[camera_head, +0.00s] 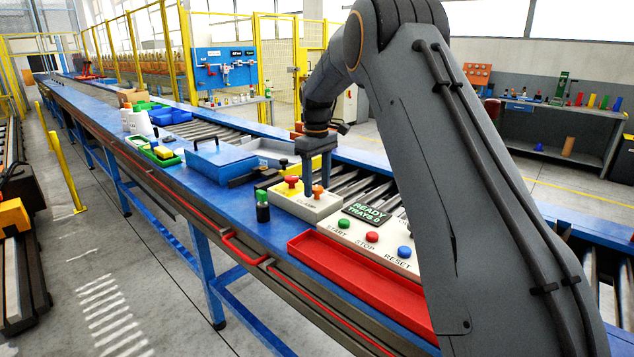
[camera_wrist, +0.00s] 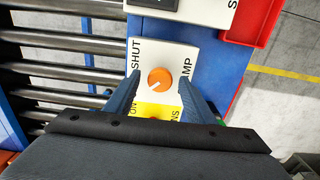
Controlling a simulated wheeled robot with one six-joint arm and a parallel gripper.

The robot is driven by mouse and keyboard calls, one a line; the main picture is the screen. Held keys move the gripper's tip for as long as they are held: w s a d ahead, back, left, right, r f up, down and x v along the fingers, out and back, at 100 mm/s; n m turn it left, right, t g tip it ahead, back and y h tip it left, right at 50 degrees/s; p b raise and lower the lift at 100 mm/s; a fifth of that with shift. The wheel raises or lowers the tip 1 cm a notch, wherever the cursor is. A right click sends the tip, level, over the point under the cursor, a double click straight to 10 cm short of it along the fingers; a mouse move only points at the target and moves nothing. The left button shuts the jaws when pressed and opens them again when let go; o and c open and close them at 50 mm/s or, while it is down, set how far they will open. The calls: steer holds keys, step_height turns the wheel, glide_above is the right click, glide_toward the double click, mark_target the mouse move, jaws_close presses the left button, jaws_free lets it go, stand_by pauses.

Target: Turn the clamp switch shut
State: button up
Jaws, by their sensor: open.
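The clamp switch (camera_head: 317,191) is an orange round knob on a pale box beside the conveyor. In the wrist view the knob (camera_wrist: 161,78) sits on a white panel, with "SHUT" printed on its left and a partly hidden label ending in "AMP" on its right. A short pale mark on the knob appears to point to the lower left. My gripper (camera_head: 318,184) points down at the knob. In the wrist view its open fingers (camera_wrist: 160,86) stand on either side of the knob, with gaps visible. Whether the tips are level with the knob is unclear.
A yellow panel (camera_wrist: 154,111) with a red knob (camera_head: 291,181) adjoins the switch. A button box (camera_head: 380,245) reading "READY TRAYS 0" and a red tray (camera_head: 325,262) stand in front.

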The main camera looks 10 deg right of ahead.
steer(key=c, duration=1.1)
steer(key=shift+o, duration=0.2)
